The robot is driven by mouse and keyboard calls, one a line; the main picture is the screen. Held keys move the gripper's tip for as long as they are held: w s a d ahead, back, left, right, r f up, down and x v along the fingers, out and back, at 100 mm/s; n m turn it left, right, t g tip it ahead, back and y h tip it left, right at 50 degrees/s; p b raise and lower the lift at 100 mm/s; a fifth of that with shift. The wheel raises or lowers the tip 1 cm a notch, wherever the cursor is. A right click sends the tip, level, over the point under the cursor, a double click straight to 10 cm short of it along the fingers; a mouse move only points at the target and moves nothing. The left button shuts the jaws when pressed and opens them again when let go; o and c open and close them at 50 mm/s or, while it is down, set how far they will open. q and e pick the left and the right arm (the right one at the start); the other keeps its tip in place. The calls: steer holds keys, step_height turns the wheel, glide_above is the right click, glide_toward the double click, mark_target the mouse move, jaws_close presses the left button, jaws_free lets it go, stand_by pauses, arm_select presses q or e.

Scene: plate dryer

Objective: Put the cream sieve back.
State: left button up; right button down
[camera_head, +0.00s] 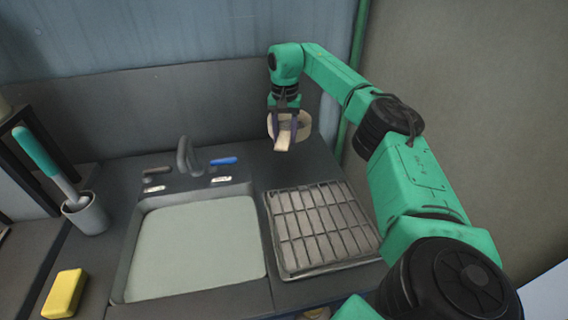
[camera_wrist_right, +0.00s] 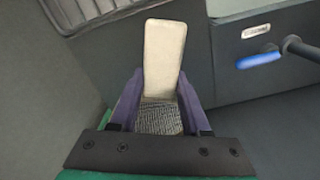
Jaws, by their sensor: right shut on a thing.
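The cream sieve (camera_head: 284,140) is in my right gripper (camera_head: 286,122), at the back right of the counter behind the drying rack. In the right wrist view its flat cream handle (camera_wrist_right: 164,55) stands between the purple fingers of the right gripper (camera_wrist_right: 160,95), which are shut on it. Grey mesh (camera_wrist_right: 158,119) shows below the handle. In the head view the fingers hide part of the sieve. I cannot tell whether it touches the counter. My left gripper is not in view.
A wire drying rack (camera_head: 322,226) stands right of the sink (camera_head: 196,245). The tap (camera_head: 186,158) has a blue lever (camera_head: 223,161) beside it. A green-handled brush (camera_head: 42,160) stands in a grey cup (camera_head: 88,214) at left. A yellow sponge (camera_head: 65,293) lies front left.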

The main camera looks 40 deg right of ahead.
step_height(320, 180, down, 11)
steer(key=shift+r+p, duration=0.15)
steer(key=shift+p, duration=0.3)
steer(key=shift+w+d, duration=0.1)
steer(key=shift+w, duration=0.05)
steer(key=shift+c, duration=1.8)
jaws_free()
step_height(320, 180, up, 12)
steer(key=shift+b, duration=0.75)
